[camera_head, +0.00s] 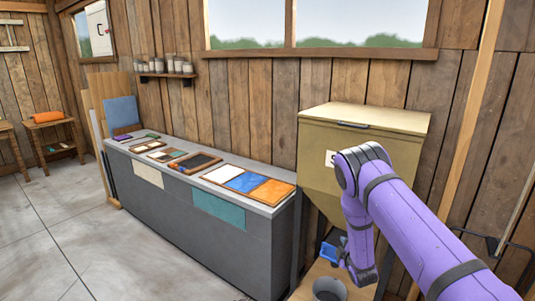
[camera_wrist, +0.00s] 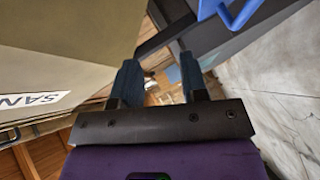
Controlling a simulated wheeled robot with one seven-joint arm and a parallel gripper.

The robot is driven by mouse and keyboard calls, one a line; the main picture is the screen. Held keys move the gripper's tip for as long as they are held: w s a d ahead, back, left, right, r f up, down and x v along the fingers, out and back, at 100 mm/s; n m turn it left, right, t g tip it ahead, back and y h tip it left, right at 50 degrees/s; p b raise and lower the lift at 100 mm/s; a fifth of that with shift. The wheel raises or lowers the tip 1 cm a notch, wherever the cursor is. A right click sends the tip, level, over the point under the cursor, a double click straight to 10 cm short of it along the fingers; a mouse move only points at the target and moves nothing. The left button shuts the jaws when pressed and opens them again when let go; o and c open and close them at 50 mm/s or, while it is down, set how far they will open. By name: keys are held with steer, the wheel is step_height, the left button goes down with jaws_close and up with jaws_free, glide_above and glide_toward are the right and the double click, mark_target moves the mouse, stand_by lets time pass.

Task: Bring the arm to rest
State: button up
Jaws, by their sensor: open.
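My purple arm reaches in from the right in the camera_head view, bent down in front of the beige bin (camera_head: 365,118). My gripper (camera_wrist: 161,78) shows in the wrist view with its two dark blue fingers apart and nothing between them. In the camera_head view, the gripper is small and partly hidden at the lower end of my arm, below the bin's front. A blue object (camera_head: 328,251) shows beside it there. A blue object also shows at the top of the wrist view (camera_wrist: 232,12), beyond the fingers and apart from them.
The bin's wall with a white "SAN" label (camera_wrist: 32,99) is close on the left in the wrist view. A grey bucket (camera_head: 329,291) stands low beneath the bin. A long grey counter (camera_head: 200,212) with several trays stands left. The floor (camera_head: 50,225) at far left is clear.

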step_height(320, 180, up, 13)
steer(key=w+m+g+h, duration=0.1)
steer(key=w+m, duration=0.1)
steer(key=m, duration=0.2)
steer(key=s+r+m+g, duration=0.15)
steer(key=s+r, duration=0.25)
steer(key=r, duration=0.4)
steer(key=s+d+r+m+g, duration=0.15)
steer(key=s+r, duration=0.25)
steer(key=r, duration=0.5)
steer(key=s+r+m+g, duration=0.1)
steer(key=s+r+m, duration=0.2)
steer(key=s+r, duration=0.35)
steer(key=s+r+m+g, duration=0.1)
steer(key=s+r, duration=0.5)
steer(key=s, duration=0.2)
steer(key=s+r+m+g, duration=0.1)
steer(key=s+r+g, duration=0.1)
steer(key=s+r, duration=0.55)
steer(key=s+a+m+g, duration=0.1)
steer(key=s+m+g, duration=0.1)
steer(key=s, duration=1.9)
steer(key=shift+a+m, duration=0.2)
steer(key=shift+m, duration=0.3)
